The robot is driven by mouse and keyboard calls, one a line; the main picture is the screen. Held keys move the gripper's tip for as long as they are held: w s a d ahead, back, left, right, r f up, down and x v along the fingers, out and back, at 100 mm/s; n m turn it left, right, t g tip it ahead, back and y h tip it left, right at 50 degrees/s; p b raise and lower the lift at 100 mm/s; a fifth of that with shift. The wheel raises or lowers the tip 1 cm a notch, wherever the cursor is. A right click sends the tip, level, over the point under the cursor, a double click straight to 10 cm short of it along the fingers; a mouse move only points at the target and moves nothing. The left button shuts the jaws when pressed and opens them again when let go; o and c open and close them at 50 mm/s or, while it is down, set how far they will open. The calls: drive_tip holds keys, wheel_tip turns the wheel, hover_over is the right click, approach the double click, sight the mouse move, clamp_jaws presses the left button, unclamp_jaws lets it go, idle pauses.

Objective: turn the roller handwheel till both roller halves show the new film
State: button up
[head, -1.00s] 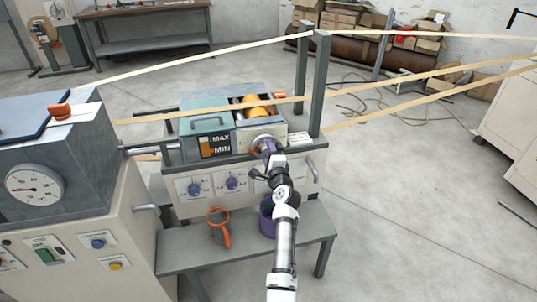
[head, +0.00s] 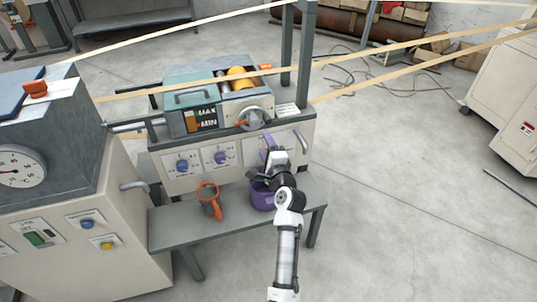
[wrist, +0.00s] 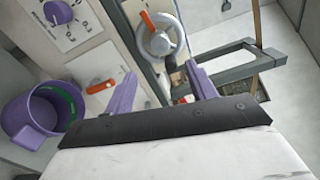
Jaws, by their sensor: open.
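The roller handwheel (head: 250,118) is a grey wheel with an orange handle on the front of the machine's roller box. It also shows in the wrist view (wrist: 163,40), with its orange handle at the upper left of the rim. My gripper (head: 268,142) is open and empty, below and in front of the wheel; its purple fingers (wrist: 160,70) point towards the wheel and stand apart from it. The roller (head: 240,82) shows orange-yellow in the open top of the box. A film strip and the box edges partly hide it, so I cannot tell the state of both halves.
A grey post (head: 304,60) rises behind the wheel. Pale film strips (head: 400,54) cross above.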

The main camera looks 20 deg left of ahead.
drive_tip(key=v, duration=0.2)
drive_tip(key=shift+s+d, duration=0.15)
drive_tip(key=shift+s, duration=0.05)
idle(0.5)
